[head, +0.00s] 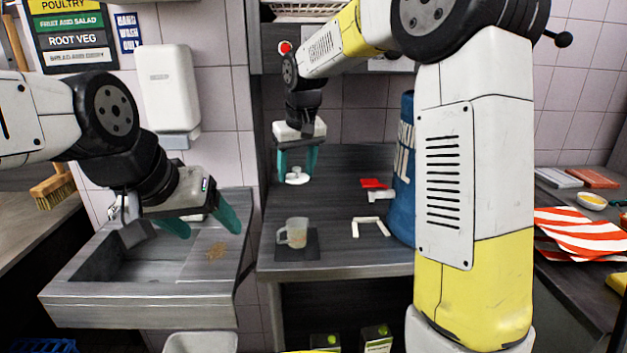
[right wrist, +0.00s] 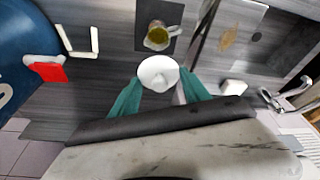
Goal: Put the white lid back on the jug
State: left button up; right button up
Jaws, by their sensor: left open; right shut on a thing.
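The jug (head: 296,233) is clear with a handle on its left and stands upright and uncovered on a dark mat (head: 312,250) near the counter's front. It also shows in the right wrist view (right wrist: 158,36) with yellowish contents. My right gripper (head: 297,172) is shut on the round white lid (head: 297,179), holding it in the air behind and above the jug. In the right wrist view the lid (right wrist: 158,73) sits between the teal fingertips, apart from the jug. My left gripper (head: 207,224) is open and empty over the sink unit at the left.
A tall blue container (head: 403,170) stands right of the jug. A red item (head: 375,184) and a white angular bracket (head: 371,225) lie between them. The sink basin (head: 125,262) is at the left. The counter behind the jug is mostly clear.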

jog(key=shift+s+a+r, duration=0.1)
jog(key=shift+s+a, duration=0.1)
jog(key=shift+s, duration=0.1)
jog(key=shift+f, duration=6.25)
jog(key=o, duration=1.4)
